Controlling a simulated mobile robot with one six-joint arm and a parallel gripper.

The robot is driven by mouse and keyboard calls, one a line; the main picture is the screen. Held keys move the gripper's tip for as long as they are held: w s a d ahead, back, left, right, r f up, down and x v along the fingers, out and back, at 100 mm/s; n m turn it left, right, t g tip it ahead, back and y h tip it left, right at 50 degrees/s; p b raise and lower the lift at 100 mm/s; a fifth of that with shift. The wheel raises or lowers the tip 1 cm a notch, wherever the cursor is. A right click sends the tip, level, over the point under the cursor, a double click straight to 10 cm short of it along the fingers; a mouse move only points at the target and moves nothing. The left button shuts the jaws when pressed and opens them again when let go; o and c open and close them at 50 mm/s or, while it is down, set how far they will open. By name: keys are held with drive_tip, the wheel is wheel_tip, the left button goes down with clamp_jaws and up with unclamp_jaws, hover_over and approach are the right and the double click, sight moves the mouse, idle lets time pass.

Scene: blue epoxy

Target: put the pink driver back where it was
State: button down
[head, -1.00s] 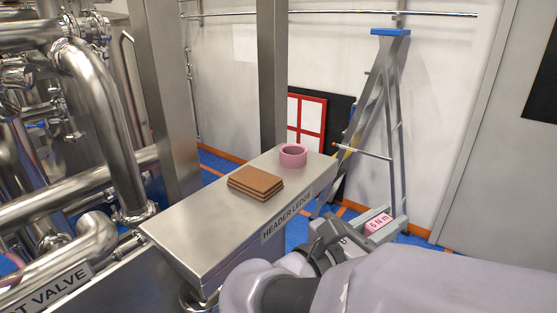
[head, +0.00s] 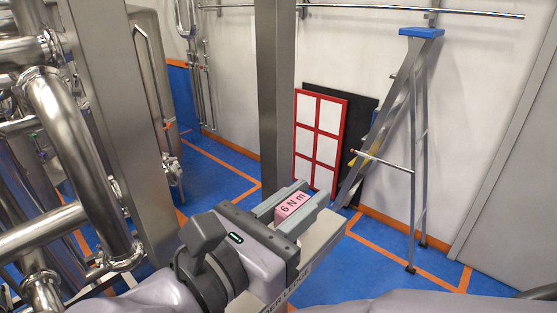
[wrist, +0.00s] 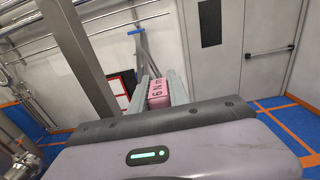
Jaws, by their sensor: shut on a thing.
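The pink driver (head: 291,206), marked "6 N m", is held between the grey fingers of my gripper (head: 311,194) in the head view. In the wrist view the driver (wrist: 158,92) also sits between the fingers (wrist: 160,80). My gripper is shut on it, above or in front of the header ledge in the head view. The steel header ledge (head: 326,236) shows only at its far end and part of its labelled front edge. My arm hides the rest. The gap between the driver and the ledge cannot be judged.
A stepladder (head: 415,130) with a blue top leans near the white wall. A red-framed panel (head: 315,100) and a black board (head: 362,112) stand behind the ledge. A steel post (head: 272,100) rises close left of my gripper. Pipes (head: 75,150) fill the left side.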

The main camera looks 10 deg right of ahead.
drive_tip(key=w+d+f, duration=0.1)
drive_tip(key=w, duration=0.3)
drive_tip(key=w+d+f, duration=0.1)
drive_tip(key=w+f, duration=0.1)
drive_tip(key=w, duration=0.2)
drive_tip(key=w+d+f, duration=0.1)
drive_tip(key=w+f, duration=0.1)
drive_tip(key=w, duration=0.3)
drive_tip(key=shift+d+b, duration=0.35)
drive_tip(key=shift+w, duration=0.1)
drive_tip(key=shift+s+f, duration=0.15)
drive_tip(key=shift+s, duration=0.1)
drive_tip(key=c, duration=1.3)
unclamp_jaws()
drive_tip(key=shift+w, duration=0.15)
drive_tip(key=shift+o, duration=0.2)
